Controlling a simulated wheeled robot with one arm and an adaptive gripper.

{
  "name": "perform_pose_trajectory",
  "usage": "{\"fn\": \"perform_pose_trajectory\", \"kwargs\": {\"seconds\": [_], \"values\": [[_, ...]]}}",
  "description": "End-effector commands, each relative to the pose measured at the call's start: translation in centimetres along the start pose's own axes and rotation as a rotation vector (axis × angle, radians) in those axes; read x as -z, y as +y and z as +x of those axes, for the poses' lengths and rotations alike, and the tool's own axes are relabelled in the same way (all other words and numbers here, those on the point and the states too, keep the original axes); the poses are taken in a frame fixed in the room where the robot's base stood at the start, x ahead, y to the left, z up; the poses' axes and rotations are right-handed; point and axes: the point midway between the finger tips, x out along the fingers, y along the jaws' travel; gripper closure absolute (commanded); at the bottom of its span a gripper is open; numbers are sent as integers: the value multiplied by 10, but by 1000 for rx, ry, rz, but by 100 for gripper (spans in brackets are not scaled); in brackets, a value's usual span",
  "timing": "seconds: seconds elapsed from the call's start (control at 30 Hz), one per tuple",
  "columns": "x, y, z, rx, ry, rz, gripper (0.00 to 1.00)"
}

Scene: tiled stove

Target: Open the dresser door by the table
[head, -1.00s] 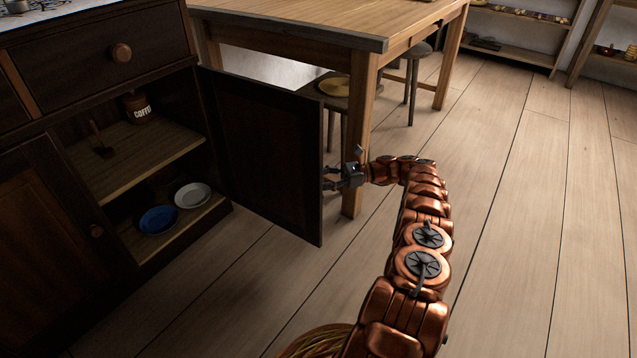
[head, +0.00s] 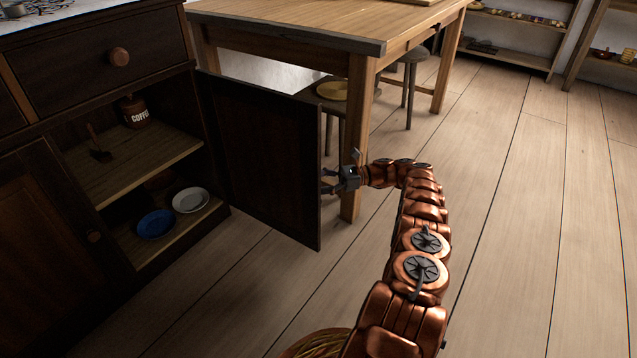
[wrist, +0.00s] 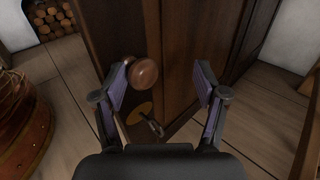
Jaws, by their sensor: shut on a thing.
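The dresser door (head: 262,160) by the table stands swung wide out from the dresser (head: 20,150), so its compartment is uncovered. My gripper (head: 328,182) is at the door's free edge, on the side by the table leg. In the wrist view the fingers (wrist: 162,82) stand on both sides of the door's edge (wrist: 172,45), shut on the door. A round wooden knob (wrist: 142,74) sits between them, close to the left finger. The exact contact is hard to see.
The wooden table (head: 290,30) and its front leg (head: 358,130) stand just behind the door. Stools (head: 412,58) are under the table. Plates (head: 190,200) and a coffee jar (head: 134,112) are inside the dresser. A basket (head: 315,344) is in front. The floor at right is clear.

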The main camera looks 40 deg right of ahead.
Motion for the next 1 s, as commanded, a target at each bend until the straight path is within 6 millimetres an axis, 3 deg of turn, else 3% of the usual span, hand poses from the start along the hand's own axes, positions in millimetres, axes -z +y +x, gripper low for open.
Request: {"fn": "perform_pose_trajectory", "kwargs": {"seconds": [0.57,1.0], "values": [[-7,0,3,-5,-1,-1,40],[-50,0,1,-3,0,-1,40]]}}
